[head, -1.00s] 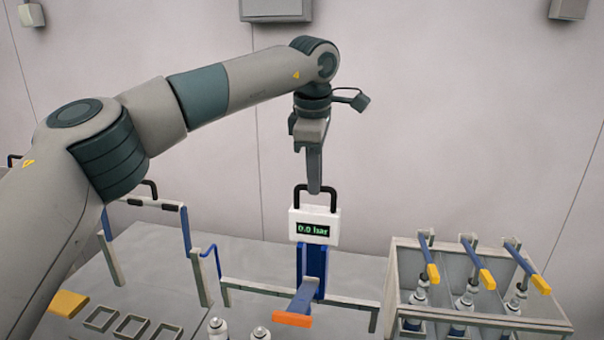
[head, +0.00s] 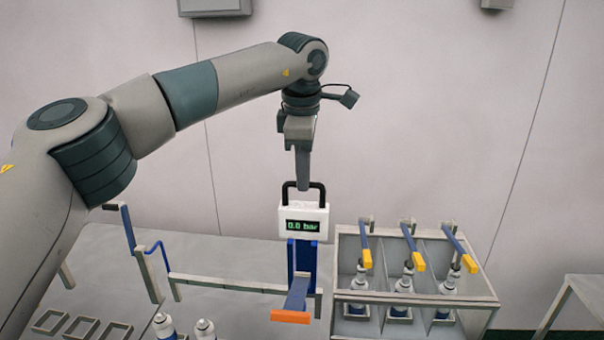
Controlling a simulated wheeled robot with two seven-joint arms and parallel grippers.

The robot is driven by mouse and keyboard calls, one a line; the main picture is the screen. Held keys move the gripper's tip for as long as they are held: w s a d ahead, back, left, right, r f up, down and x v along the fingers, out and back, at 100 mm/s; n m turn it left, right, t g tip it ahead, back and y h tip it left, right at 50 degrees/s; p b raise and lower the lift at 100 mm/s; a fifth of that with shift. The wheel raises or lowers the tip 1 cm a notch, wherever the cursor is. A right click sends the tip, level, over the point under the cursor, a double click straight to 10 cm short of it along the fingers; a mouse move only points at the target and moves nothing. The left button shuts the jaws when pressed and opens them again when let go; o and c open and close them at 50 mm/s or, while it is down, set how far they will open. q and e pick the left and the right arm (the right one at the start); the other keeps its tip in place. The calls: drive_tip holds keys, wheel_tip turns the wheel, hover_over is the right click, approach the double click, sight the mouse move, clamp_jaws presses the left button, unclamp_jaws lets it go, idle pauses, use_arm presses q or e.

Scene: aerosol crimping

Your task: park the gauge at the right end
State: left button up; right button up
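The gauge (head: 303,222) is a white box with a green "0.0 bar" readout and a black loop handle (head: 318,192). It sits on a blue carriage (head: 304,255) with an arm ending in an orange tip (head: 290,317). The carriage is on a low grey rail (head: 225,284), close to the rail's right end. My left gripper (head: 303,186) points down from above, its fingertips at the top bar of the handle. I see it edge-on; it appears shut on the handle, since the gauge moves with it. My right gripper is not in view.
Right of the rail stands a grey rack (head: 400,298) with several bays, holding cans under yellow-tipped levers (head: 418,262). Two cans (head: 204,330) stand at the front. Square frames (head: 80,328) lie on the table at the left. A blue bent rod (head: 163,255) stands by the rail's left end.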

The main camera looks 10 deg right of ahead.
use_arm(q)
drive_tip(key=o, duration=0.4)
drive_tip(key=shift+d+r, duration=0.1)
drive_tip(key=shift+d, duration=0.1)
drive_tip(key=shift+s+d, duration=0.1)
drive_tip(key=shift+d, duration=0.05)
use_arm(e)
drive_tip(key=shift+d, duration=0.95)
